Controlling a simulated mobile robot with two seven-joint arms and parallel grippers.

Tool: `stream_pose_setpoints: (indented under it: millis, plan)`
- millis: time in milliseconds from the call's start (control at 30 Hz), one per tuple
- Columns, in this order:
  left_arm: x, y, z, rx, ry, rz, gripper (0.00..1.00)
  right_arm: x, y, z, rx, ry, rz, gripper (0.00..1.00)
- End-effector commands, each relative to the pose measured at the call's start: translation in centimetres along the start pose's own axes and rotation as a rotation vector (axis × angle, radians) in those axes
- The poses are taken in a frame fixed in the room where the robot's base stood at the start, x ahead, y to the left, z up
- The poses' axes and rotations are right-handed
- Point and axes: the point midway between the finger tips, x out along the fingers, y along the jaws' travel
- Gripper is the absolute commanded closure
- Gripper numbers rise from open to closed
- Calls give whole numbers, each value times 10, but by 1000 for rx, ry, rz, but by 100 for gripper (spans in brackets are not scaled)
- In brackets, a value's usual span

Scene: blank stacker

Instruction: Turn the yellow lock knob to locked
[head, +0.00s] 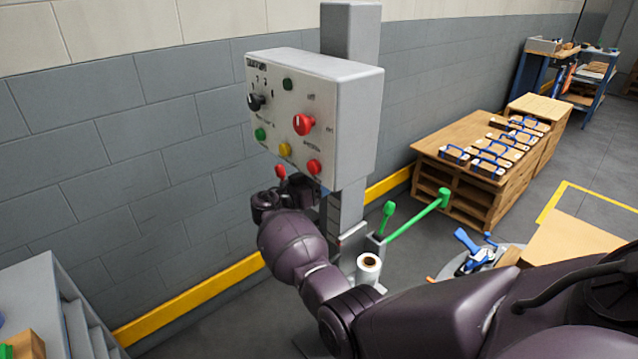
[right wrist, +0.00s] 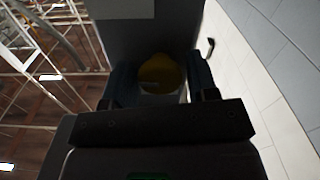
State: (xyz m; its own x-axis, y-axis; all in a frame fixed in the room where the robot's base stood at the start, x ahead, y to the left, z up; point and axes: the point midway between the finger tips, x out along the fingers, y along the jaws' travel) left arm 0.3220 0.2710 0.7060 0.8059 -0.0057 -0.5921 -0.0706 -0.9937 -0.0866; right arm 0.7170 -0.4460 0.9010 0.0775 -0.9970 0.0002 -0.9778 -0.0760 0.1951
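A yellow knob (right wrist: 160,74) shows dimly in the right wrist view, in front of a grey surface. The fingers of my right gripper (right wrist: 162,90) stand on either side of it, with little room between; whether they touch it I cannot tell. In the head view my right arm reaches to just below the grey control box (head: 352,120), and its gripper is mostly hidden behind its own wrist. A small yellow control (head: 285,150) sits low on the box's front; I cannot tell whether it is the same knob. My left gripper is out of view.
The box front also carries a black knob (head: 256,101), a red switch (head: 303,124) and a red button (head: 314,167). Wooden crates (head: 455,200) stand farther right.

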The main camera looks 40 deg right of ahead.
Motion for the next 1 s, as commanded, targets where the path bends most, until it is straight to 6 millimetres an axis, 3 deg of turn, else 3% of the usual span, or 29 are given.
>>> stream_pose_setpoints:
  millis: [33,233,633,1000]
  plan:
    - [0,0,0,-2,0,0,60,0,0,0,0,0,0,54]
    - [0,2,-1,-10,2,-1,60,0,0,0,0,0,0,82]
    - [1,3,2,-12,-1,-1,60,-1,-1,2,-90,0,-2,82]
    - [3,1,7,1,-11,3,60,-1,-1,1,-394,2,-2,82]
